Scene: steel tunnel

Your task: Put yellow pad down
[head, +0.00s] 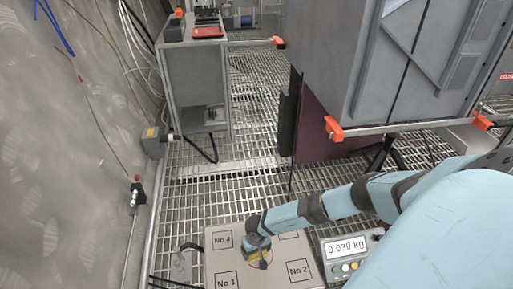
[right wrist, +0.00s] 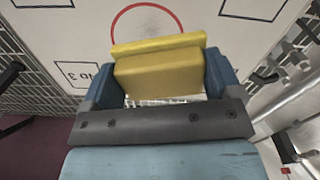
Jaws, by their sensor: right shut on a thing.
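My right gripper (head: 258,252) is over the pale board with numbered squares (head: 222,259), near the red circle at its middle. In the right wrist view my right gripper (right wrist: 166,80) is shut on the yellow pad (right wrist: 158,74), a block with a thin wider plate on its far side. The red circle (right wrist: 146,7) shows partly behind the pad. I cannot tell whether the pad touches the board. In the head view only a bit of yellow shows by the fingers. My left gripper is not in view.
A scale display (head: 346,247) reading 0.030 kg stands right of the board. A grey cabinet (head: 385,60) with orange-cornered rail is beyond my right arm. A grey stand (head: 197,85) is at the back left. Metal grating (head: 215,195) covers the floor.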

